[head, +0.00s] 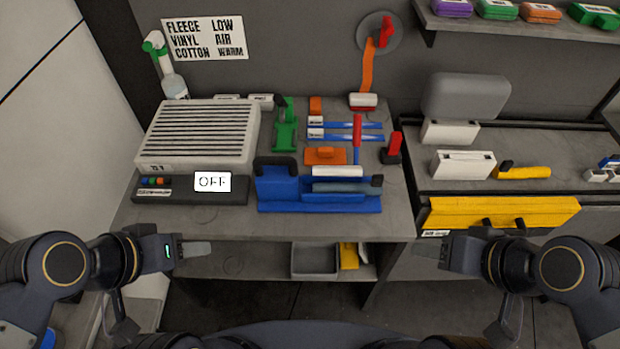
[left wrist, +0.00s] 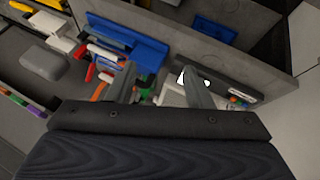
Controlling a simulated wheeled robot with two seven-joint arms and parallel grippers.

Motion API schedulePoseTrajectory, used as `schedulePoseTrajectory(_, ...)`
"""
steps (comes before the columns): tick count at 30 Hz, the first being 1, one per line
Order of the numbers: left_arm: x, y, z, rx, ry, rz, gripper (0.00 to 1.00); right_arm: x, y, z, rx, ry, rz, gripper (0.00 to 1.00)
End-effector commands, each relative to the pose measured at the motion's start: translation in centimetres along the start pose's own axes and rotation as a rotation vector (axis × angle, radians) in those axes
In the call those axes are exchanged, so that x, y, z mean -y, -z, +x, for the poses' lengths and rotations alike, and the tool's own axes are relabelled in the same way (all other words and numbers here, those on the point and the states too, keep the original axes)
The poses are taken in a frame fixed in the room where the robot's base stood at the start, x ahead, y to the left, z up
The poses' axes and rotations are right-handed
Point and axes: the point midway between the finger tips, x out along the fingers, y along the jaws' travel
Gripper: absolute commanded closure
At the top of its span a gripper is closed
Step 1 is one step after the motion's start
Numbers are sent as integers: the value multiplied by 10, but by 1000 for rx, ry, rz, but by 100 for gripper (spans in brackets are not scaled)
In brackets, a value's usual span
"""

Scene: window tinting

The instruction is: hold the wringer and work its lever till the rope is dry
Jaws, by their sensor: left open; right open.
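A blue device that looks like the wringer (head: 285,190) stands near the front edge of the bench. It has a black handle at its left, a white roller on top, a grey-blue bar along its front, and an upright red lever (head: 357,132) behind. The blue body also shows in the left wrist view (left wrist: 128,42). I cannot make out a rope for certain. My left gripper (head: 195,248) is open and empty in front of the bench, left of the device; its fingers show in the left wrist view (left wrist: 163,78). My right gripper (head: 432,249) is open and empty, to its right.
A white slatted box (head: 200,137) and an OFF display (head: 212,182) stand left of the device. Green, orange and blue tools lie behind it. A grey bin (head: 315,260) sits on the lower shelf.

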Motion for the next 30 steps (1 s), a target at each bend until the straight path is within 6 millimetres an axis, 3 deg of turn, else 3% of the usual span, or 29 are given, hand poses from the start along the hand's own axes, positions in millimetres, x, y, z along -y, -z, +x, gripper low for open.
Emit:
schedulePoseTrajectory(1, 0, 0, -1, 0, 0, 0, 47, 0, 0, -1, 0, 0, 0, 48)
schedulePoseTrajectory(8, -1, 16, -2, 25, 3, 74, 17, 0, 0, 0, 0, 0, 0, 48)
schedulePoseTrajectory(13, -3, 59, 4, 93, -2, 291, 16, 0, 0, 1, 0, 0, 0, 48)
schedulePoseTrajectory(17, -7, 102, 19, 153, -24, 507, 16, -1, -1, 2, 0, 0, 0, 48)
schedulePoseTrajectory(24, -13, 170, 74, 253, -105, 898, 16, -1, -2, 3, 0, 0, 0, 48)
schedulePoseTrajectory(30, -19, 208, 136, 311, -202, 1186, 16, -2, -2, 4, 0, 0, 0, 48)
